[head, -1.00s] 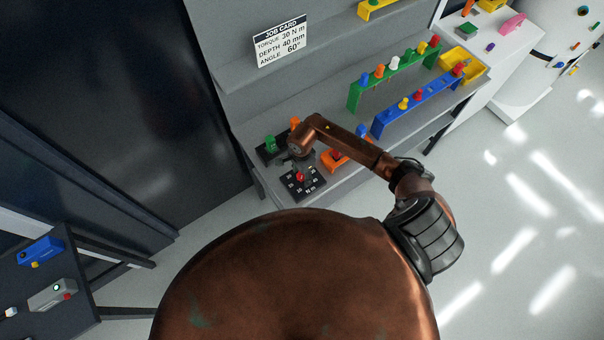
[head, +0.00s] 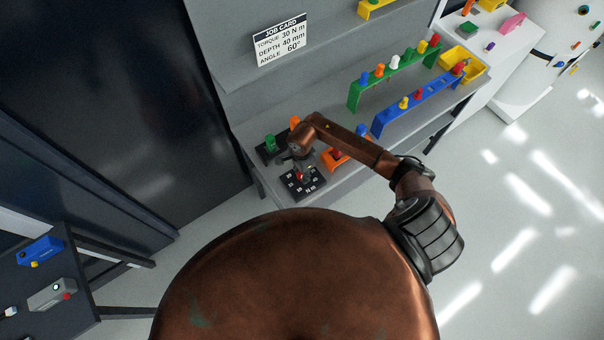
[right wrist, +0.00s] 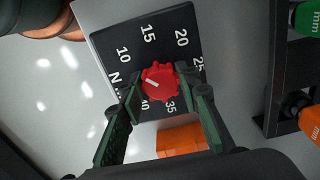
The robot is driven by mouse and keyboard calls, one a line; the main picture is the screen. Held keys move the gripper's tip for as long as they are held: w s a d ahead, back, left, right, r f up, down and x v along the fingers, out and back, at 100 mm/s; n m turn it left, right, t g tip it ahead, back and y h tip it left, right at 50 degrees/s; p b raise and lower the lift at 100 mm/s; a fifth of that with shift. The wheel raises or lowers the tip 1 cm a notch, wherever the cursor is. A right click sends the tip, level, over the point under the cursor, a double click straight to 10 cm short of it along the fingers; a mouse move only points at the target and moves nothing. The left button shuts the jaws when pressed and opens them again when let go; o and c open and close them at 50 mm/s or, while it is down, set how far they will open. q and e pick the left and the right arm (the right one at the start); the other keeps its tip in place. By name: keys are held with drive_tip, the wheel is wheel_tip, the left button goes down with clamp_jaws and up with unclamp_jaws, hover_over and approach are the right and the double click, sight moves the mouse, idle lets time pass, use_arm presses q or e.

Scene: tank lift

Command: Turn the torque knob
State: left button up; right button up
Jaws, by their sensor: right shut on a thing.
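The red torque knob (right wrist: 160,82) sits on a black dial plate (right wrist: 104,38) with white numbers, 10, 15, 20, 25, 35 and 40 among them. A short white mark on the knob slants toward the upper left, roughly toward the 10. My right gripper (right wrist: 160,88) is shut on the knob, one finger on each side. In the head view, my right gripper (head: 301,165) covers most of the knob, and the dial plate (head: 292,190) shows around it. The job card (head: 280,40) reads torque 30 N m, depth 40 mm, angle 60°. My left gripper is not in view.
A green knob (head: 270,142) and an orange knob (head: 294,122) stand just behind the dial. An orange block (head: 330,160) is close on its right. Green (head: 354,96) and blue (head: 377,127) racks stand farther right. Open floor lies right.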

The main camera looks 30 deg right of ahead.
drive_tip(key=shift+w+d+f+m+b, duration=0.1)
drive_tip(key=shift+f+m+b, duration=0.05)
drive_tip(key=shift+m+b, duration=2.05)
drive_tip(key=shift+m, duration=0.2)
drive_tip(key=m+b, duration=0.2)
drive_tip(key=m, duration=0.6)
drive_tip(key=m+b, duration=0.1)
drive_tip(key=m, duration=0.2)
drive_tip(key=shift+w+r+m, duration=0.1)
drive_tip(key=shift+r+m, duration=0.1)
drive_tip(key=shift+m, duration=0.1)
drive_tip(key=m, duration=0.4)
drive_tip(key=shift+m, duration=0.3)
drive_tip(key=m, duration=0.4)
drive_tip(key=shift+d+m, duration=0.1)
drive_tip(key=shift+m, duration=0.2)
drive_tip(key=m+p, duration=0.1)
drive_tip(key=m, duration=0.3)
drive_tip(key=shift+r+m, duration=0.1)
drive_tip(key=shift+m, duration=0.2)
drive_tip(key=m+p, duration=0.1)
drive_tip(key=m, duration=0.4)
drive_tip(key=shift+d+p, duration=0.1)
drive_tip(key=shift+p, duration=0.2)
drive_tip(key=shift+m, duration=0.4)
